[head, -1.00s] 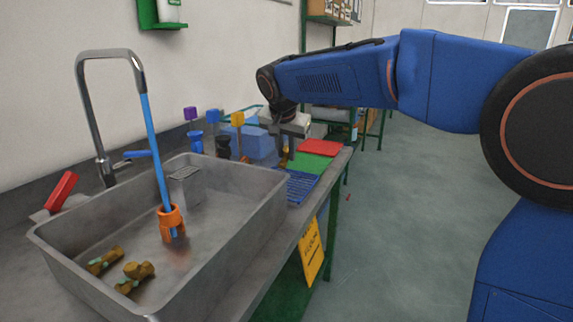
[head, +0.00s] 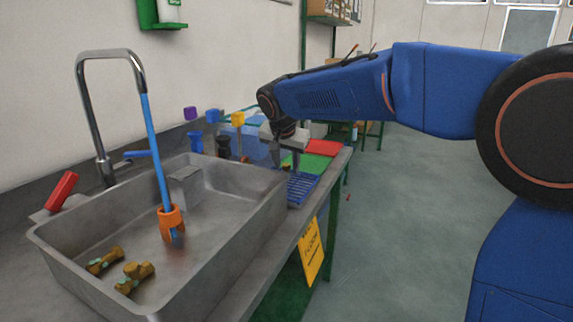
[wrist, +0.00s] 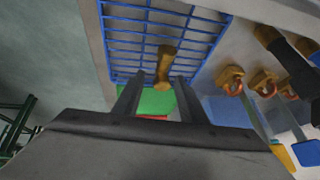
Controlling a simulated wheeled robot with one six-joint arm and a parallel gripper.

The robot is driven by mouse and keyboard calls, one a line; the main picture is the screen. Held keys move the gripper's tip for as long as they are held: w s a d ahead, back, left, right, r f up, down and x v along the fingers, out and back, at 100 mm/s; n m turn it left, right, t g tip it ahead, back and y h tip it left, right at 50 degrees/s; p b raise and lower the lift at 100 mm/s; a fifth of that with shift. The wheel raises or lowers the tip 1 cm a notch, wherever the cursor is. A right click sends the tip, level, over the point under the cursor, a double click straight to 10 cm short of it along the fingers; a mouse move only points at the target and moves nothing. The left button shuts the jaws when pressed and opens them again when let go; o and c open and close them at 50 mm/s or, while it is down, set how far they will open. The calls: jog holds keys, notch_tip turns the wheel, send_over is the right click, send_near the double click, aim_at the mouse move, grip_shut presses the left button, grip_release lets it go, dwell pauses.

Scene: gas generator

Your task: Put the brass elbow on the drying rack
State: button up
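In the wrist view, the blue wire drying rack (wrist: 120,38) fills the top. A brass fitting (wrist: 165,62), apparently the elbow, shows at the rack between and just beyond my fingertips. My gripper (wrist: 160,78) is open, with a visible gap on both sides of the fitting. Whether the fitting rests fully on the wires is hard to tell. In the head view, my gripper (head: 283,160) is low over the far part of the blue rack (head: 298,190). A small bit of brass shows below the fingers.
The grey sink (head: 215,225) holds two brass fittings (head: 104,261) (head: 135,276) with greenish patches. A tall faucet (head: 100,110) rises at the left. Green (head: 312,163) and red (head: 325,147) mats lie beyond the rack. Brass pieces with copper rings (wrist: 231,78) stand beside the rack.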

jog(key=d+v, duration=0.1)
jog(key=v, duration=1.1)
jog(key=shift+a+r, duration=0.15)
jog(key=shift+a, duration=0.25)
jog(key=s+d+f+n, duration=0.1)
jog(key=s+d+f, duration=0.2)
jog(key=s+d, duration=0.5)
jog(key=s+d+f+n, duration=0.1)
jog(key=s+d+f, duration=0.3)
jog(key=s+d, duration=0.45)
jog(key=s+d+f+n, duration=0.1)
jog(key=s+d+f, duration=0.4)
jog(key=s+f, duration=0.3)
jog(key=s+d+f+n+g+y, duration=0.1)
jog(key=s+d+f+n, duration=0.1)
jog(key=s+d+f, duration=0.3)
jog(key=s+f, duration=0.3)
jog(key=s, duration=0.2)
